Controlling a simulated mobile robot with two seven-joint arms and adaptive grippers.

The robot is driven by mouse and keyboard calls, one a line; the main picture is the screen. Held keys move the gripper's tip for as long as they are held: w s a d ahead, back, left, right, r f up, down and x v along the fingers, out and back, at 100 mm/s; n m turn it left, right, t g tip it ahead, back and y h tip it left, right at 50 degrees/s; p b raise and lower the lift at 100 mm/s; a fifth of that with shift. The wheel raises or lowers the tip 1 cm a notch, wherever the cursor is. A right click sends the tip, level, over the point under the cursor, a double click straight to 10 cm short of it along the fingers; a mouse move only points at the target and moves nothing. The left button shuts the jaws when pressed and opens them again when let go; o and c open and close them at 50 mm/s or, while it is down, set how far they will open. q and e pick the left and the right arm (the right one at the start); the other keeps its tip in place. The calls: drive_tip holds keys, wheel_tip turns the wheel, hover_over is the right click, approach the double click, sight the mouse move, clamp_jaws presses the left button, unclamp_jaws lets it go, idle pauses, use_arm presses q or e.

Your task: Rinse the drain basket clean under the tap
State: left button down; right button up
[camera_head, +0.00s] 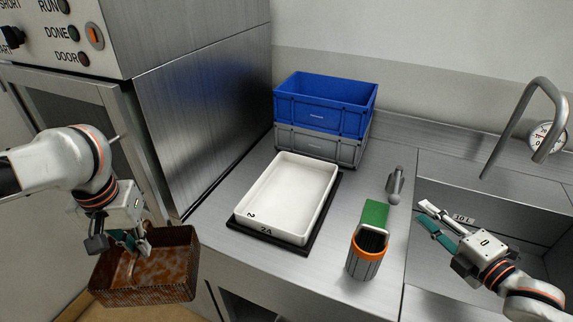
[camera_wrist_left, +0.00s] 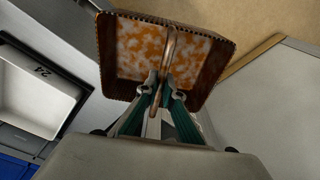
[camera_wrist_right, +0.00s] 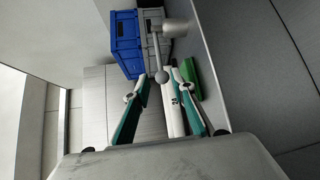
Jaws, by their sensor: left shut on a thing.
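The drain basket (camera_head: 150,278) is a brown, rusty-looking box with whitish and orange patches inside, held off the counter at the lower left. My left gripper (camera_head: 135,246) is shut on its handle bar; the left wrist view shows the fingers (camera_wrist_left: 163,92) on the handle with the basket (camera_wrist_left: 190,52) beyond. The tap (camera_head: 527,120) is a grey curved spout over the sink (camera_head: 455,182) at the right. A small lever (camera_head: 395,185) stands on the counter left of the sink. My right gripper (camera_head: 430,217) is open and empty over the sink's front left side; its fingers (camera_wrist_right: 165,95) are apart.
Blue (camera_head: 325,100) and grey (camera_head: 345,148) crates are stacked behind. A steel machine (camera_head: 200,100) borders the left.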

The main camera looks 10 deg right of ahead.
sight(396, 188)
drive_tip(key=x, duration=1.2)
clamp_jaws()
